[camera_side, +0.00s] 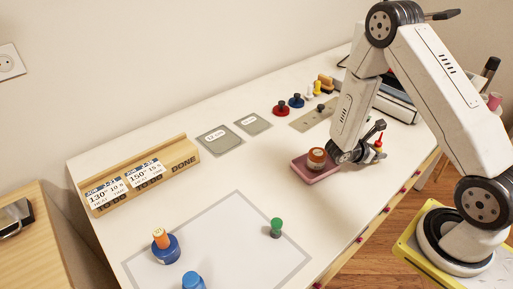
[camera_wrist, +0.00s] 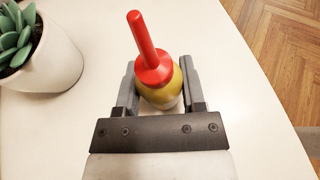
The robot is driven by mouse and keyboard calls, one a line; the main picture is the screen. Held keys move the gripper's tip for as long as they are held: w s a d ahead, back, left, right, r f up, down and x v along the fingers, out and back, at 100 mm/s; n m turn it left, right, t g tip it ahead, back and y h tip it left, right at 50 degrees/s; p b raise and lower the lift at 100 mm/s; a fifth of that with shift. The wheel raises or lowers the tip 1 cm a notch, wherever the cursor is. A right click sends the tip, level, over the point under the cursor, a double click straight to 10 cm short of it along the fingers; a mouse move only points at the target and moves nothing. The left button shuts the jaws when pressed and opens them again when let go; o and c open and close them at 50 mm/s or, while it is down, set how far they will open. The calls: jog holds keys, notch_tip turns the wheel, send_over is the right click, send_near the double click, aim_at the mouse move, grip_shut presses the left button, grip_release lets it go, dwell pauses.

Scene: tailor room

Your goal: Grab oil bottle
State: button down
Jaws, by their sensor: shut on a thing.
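The oil bottle (camera_wrist: 161,82) has a yellow body and a long red nozzle. In the wrist view it stands between the two fingers of my gripper (camera_wrist: 157,92), which are shut on its sides. The bottle's lower part is hidden by the gripper body in the wrist view. I cannot tell whether its base touches the table.
A pink tray (camera_side: 318,176) with an orange-brown round item (camera_side: 316,158) is close left of my gripper. A potted succulent (camera_wrist: 45,50) stands left in the wrist view. A wooden rack (camera_side: 150,172), a marked mat (camera_side: 225,250) and a green-topped piece (camera_side: 277,227) lie farther left.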

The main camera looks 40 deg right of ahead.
jog(key=shift+r, duration=0.15)
jog(key=shift+r, duration=4.85)
